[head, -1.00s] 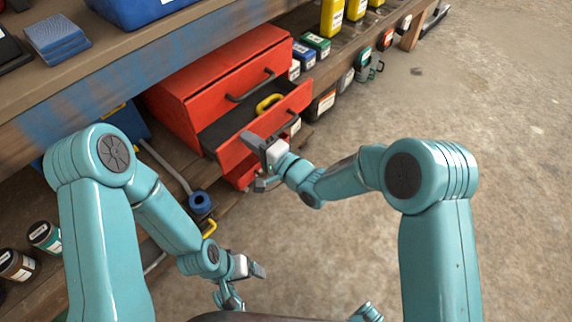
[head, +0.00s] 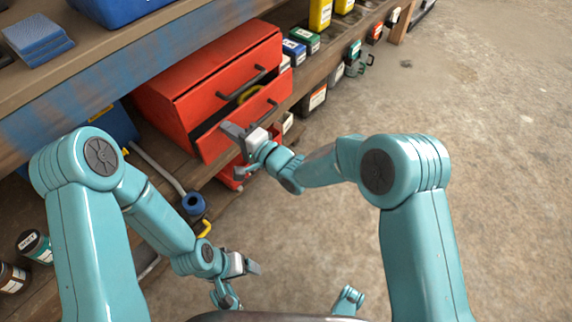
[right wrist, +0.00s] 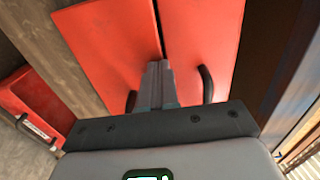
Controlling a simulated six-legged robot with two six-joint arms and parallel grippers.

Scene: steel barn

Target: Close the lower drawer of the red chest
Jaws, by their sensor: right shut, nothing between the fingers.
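The red chest (head: 205,75) sits on the shelf under the bench. Its lower drawer (head: 262,108) stands out a little from the chest, with a narrow dark gap above it. Part of a yellow object (head: 250,93) shows in that gap. My right gripper (head: 232,130) is shut and empty at the left part of the lower drawer's front, seemingly against it. In the right wrist view, its fingers (right wrist: 158,82) point at the red fronts near the seam between them; contact is hard to judge. My left gripper (head: 252,267) is low in the head view, away from the chest; its jaw opening is unclear.
Small labelled bottles (head: 302,42) and yellow containers (head: 320,14) stand right of the chest. A blue roll (head: 194,203) and a bent pipe lie to its left. The bench edge (head: 130,70) overhangs above. The concrete floor (head: 480,130) at right is clear.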

